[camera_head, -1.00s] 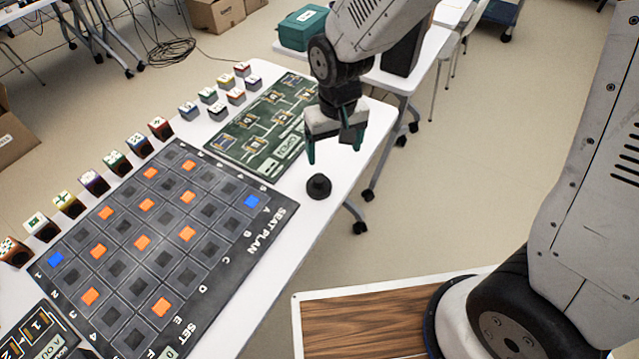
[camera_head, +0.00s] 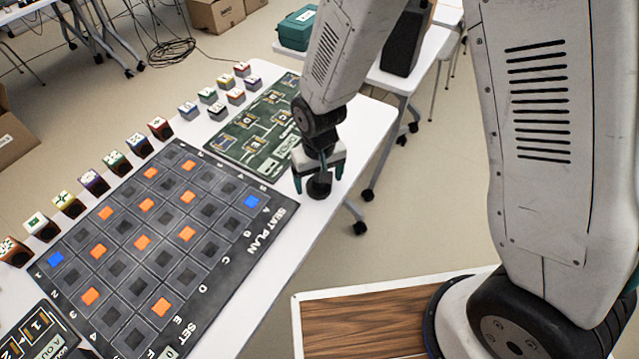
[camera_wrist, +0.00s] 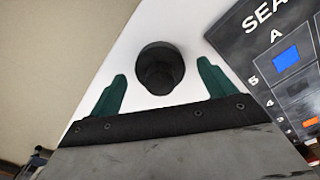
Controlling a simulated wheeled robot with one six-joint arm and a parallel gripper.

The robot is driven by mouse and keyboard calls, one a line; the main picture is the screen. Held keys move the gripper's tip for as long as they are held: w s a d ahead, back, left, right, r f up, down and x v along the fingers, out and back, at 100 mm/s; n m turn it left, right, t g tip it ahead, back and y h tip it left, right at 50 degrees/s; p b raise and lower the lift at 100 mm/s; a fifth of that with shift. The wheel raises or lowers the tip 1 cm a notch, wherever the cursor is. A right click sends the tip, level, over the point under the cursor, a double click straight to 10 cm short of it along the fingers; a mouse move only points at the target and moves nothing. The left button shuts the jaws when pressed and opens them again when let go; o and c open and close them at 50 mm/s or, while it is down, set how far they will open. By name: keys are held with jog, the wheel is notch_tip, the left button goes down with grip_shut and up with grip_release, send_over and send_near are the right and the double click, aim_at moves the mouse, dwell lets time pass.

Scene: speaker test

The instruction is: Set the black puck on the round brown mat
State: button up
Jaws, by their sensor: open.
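The black puck (camera_head: 319,186), with a narrower knob on top, stands on the white table near its right edge. My gripper (camera_head: 318,180) is right above it, pointing down, with its green fingers apart. In the wrist view the puck (camera_wrist: 160,68) sits just ahead of and between the two open fingertips (camera_wrist: 161,80), and nothing is held. I cannot tell whether a finger touches it. No round brown mat shows clearly in these frames.
The dark seat plan board (camera_head: 215,262) with orange and blue squares lies left of the puck. A green board (camera_head: 243,135) lies behind. Several small coloured blocks (camera_head: 114,163) line the table's far side. A wood-topped surface (camera_head: 365,322) is at the front.

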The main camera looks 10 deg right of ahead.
jog(key=c, duration=1.3)
jog(key=shift+r, duration=0.1)
